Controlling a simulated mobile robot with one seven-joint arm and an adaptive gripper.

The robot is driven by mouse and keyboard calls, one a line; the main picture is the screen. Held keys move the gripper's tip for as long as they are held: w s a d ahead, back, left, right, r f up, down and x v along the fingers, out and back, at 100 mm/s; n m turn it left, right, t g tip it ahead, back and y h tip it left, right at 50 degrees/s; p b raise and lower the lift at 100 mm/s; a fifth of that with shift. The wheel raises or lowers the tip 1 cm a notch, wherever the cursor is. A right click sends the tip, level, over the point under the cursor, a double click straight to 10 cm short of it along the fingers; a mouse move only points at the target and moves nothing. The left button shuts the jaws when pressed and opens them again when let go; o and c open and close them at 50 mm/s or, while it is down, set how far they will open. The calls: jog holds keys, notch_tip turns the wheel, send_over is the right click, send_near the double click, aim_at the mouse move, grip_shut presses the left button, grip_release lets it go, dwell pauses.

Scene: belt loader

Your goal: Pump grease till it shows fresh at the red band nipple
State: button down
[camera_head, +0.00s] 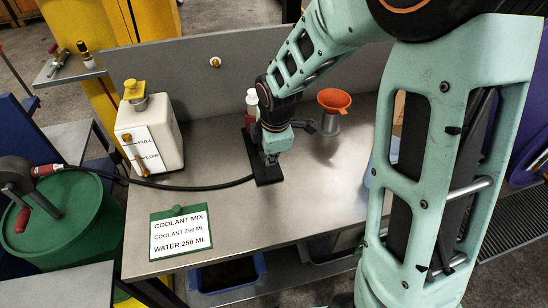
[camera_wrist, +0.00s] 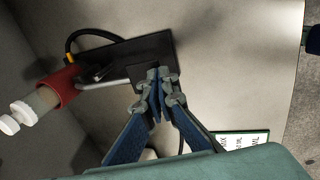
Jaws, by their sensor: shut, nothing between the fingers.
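My gripper (camera_head: 270,158) points down over a black base plate (camera_head: 266,180) on the steel bench. In the wrist view my gripper (camera_wrist: 160,98) has its fingers together and empty, over or at the edge of the plate (camera_wrist: 120,58). A grey metal lever or rod (camera_wrist: 100,85) runs beside the fingertips; I cannot tell whether they touch it. I cannot make out a red band nipple or any grease for certain.
A white coolant tank (camera_head: 150,135) and a coolant mix card (camera_head: 180,232) stand left on the bench. An orange funnel (camera_head: 334,100) is at the back right. A black hose (camera_head: 200,188) runs toward the plate. A green drum (camera_head: 70,235) stands left. The front right bench is clear.

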jog(key=p+v, duration=0.1)
jog(key=v, duration=0.9)
jog(key=shift+s, duration=0.35)
jog(key=shift+w+r, duration=0.1)
jog(key=shift+r, duration=0.1)
jog(key=w+a+r+g, duration=0.1)
jog(key=w+r+g, duration=0.2)
jog(key=w+r, duration=0.3)
jog(key=shift+h, duration=0.3)
jog(key=shift+a, duration=0.1)
notch_tip(320, 180, down, 14)
jog(key=shift+r+p, duration=0.1)
jog(key=shift+p, duration=0.25)
dwell(0.4)
